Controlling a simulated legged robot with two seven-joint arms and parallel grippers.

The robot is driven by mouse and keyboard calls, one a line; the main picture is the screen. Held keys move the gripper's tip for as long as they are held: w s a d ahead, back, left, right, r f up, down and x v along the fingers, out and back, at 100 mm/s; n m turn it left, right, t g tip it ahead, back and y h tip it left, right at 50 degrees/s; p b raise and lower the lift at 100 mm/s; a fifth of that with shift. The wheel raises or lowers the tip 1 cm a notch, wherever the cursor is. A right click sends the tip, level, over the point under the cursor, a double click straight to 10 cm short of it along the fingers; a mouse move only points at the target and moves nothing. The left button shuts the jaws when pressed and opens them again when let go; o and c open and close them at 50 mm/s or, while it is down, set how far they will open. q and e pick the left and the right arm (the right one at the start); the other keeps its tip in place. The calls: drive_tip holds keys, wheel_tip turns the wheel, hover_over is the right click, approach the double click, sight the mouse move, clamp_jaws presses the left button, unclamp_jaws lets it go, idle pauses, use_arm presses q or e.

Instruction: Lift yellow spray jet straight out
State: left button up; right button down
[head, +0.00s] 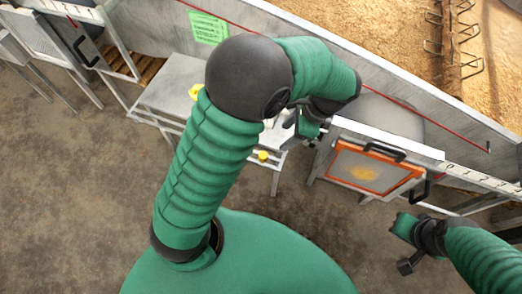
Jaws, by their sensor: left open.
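A small yellow part (263,156) shows just past the edge of my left arm, at the front of the grey table. Another yellow part (195,91) lies on the table top, partly hidden by my arm. I cannot tell which is the spray jet. My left gripper (290,128) is open above the right end of the table, up and to the right of the nearer yellow part, and looks apart from it. My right gripper (408,264) is low at the right, away from both; its jaws are too small to read.
The grey metal table (172,82) stands against a long trough wall (400,95). An orange-framed panel (370,170) with a black handle is right of the table. A green notice (208,27) hangs on the wall. Grain (400,40) lies behind it. The brown floor in front is clear.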

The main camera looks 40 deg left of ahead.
use_arm(q)
drive_tip(key=b, duration=0.1)
approach(264, 155)
drive_tip(key=a+f, duration=0.1)
drive_tip(key=a+f+b, duration=0.1)
drive_tip(key=s+f, duration=0.1)
drive_tip(key=f, duration=0.1)
drive_tip(key=shift+a+b, duration=0.4)
drive_tip(key=f, duration=0.1)
drive_tip(key=f+b, duration=0.2)
drive_tip(key=shift+s+f, duration=0.3)
drive_tip(key=shift+f, duration=0.35)
drive_tip(key=shift+a, duration=0.15)
drive_tip(key=shift+s+a, duration=0.1)
drive_tip(key=shift+a, duration=0.15)
drive_tip(key=c, duration=0.4)
drive_tip(key=shift+c, duration=1.1)
drive_tip(key=shift+d, duration=0.25)
clamp_jaws()
use_arm(e)
wheel_tip(264, 155, down, 5)
drive_tip(key=shift+s+d+f, duration=0.1)
drive_tip(key=shift+d+f, duration=0.05)
